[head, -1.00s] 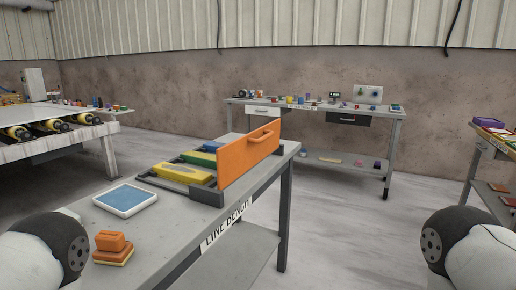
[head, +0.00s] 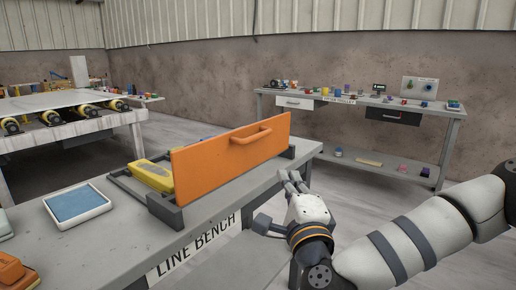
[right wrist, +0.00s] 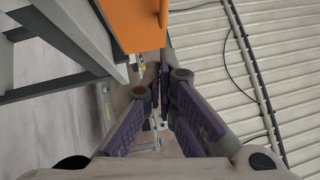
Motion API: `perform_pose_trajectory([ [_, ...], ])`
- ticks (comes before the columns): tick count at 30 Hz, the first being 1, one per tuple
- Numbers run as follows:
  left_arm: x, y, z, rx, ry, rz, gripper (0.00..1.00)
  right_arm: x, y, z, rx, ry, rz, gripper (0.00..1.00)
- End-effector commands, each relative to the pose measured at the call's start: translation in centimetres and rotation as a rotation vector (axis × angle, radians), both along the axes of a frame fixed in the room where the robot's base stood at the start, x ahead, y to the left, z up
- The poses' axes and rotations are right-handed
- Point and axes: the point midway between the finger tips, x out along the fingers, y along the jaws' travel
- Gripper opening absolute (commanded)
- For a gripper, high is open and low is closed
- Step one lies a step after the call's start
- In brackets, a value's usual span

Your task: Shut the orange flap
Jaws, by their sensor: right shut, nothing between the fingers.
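The orange flap (head: 222,160) stands roughly upright along the near side of a dark frame (head: 163,205) on the bench. An orange bar handle (head: 251,135) is on its outer face near the top edge. My right gripper (head: 288,180) is to the right of the flap, just off the bench edge, shut and empty, apart from the flap in the head view. In the right wrist view the flap (right wrist: 138,22) is at the top, beyond the shut fingertips (right wrist: 158,75). My left gripper is out of view.
The grey bench (head: 120,235) also holds a yellow item (head: 152,175) behind the flap, a blue-topped white tray (head: 77,206) and orange blocks (head: 15,272). A second bench (head: 350,102) stands against the back wall. Open floor lies between the benches.

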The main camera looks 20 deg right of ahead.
Motion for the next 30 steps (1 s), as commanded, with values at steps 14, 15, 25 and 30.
perform_pose_trajectory([
  [14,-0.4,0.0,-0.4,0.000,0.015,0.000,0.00,9.0,-1.3,1.3,-0.003,0.000,0.000,0.00],
  [15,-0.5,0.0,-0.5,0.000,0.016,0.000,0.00,9.8,-1.4,1.4,-0.003,0.000,0.000,0.00],
  [25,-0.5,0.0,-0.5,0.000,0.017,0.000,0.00,12.6,0.9,2.4,-0.002,0.001,0.002,0.00],
  [30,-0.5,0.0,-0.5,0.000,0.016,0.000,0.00,12.7,1.0,2.4,-0.003,0.001,0.002,0.00],
])
